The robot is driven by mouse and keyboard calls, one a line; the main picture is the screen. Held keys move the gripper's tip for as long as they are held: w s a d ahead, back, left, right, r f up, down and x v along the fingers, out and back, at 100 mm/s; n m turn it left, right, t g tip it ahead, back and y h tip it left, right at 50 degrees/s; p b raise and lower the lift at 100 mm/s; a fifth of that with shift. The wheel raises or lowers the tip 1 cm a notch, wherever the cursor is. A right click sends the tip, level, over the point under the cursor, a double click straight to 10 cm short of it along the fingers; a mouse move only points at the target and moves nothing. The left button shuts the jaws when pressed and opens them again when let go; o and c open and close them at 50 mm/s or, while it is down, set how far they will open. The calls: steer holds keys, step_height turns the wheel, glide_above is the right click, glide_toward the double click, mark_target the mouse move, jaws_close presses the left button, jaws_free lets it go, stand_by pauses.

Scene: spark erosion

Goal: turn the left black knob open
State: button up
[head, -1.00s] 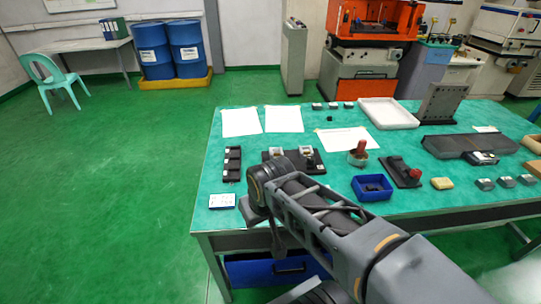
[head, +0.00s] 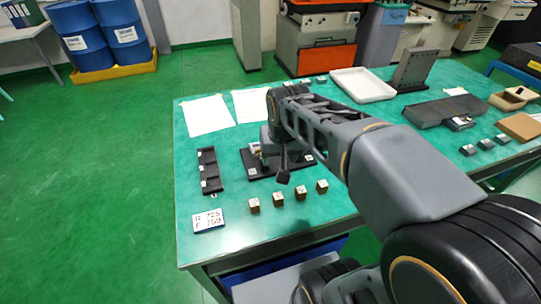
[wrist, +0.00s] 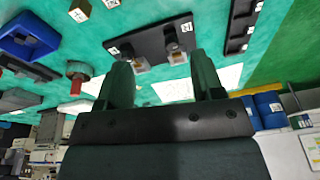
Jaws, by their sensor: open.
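A black plate (head: 262,171) on the green table carries two valve-like fittings with black knobs. In the head view my arm hides most of it; the left fitting (head: 256,150) shows partly. The wrist view sees the plate (wrist: 122,40) roughly upside down, with the left black knob (wrist: 174,47) on the right side and the other knob (wrist: 127,51) on the left. My gripper (wrist: 163,72) is open and empty, its two fingers apart below the plate in that picture. No contact with a knob shows. In the head view the gripper (head: 284,170) hangs over the plate.
Several small blocks (head: 278,199) stand in a row in front of the plate. A black slotted tray (head: 209,171) lies left of it, and a label card (head: 208,220) at the front left. A blue bin (wrist: 28,38) and a red-handled item (wrist: 77,78) show in the wrist view.

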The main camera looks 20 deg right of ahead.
steer(key=w+f+m+g+b, duration=0.1)
steer(key=w+f+m, duration=0.1)
steer(key=w, duration=0.6)
steer(key=w+f+m+g+b, duration=0.1)
steer(key=w+f+m, duration=0.1)
steer(key=w, duration=0.6)
steer(key=f, duration=1.1)
steer(key=shift+d+f, duration=0.3)
steer(key=shift+f, duration=0.9)
steer(key=c, duration=0.9)
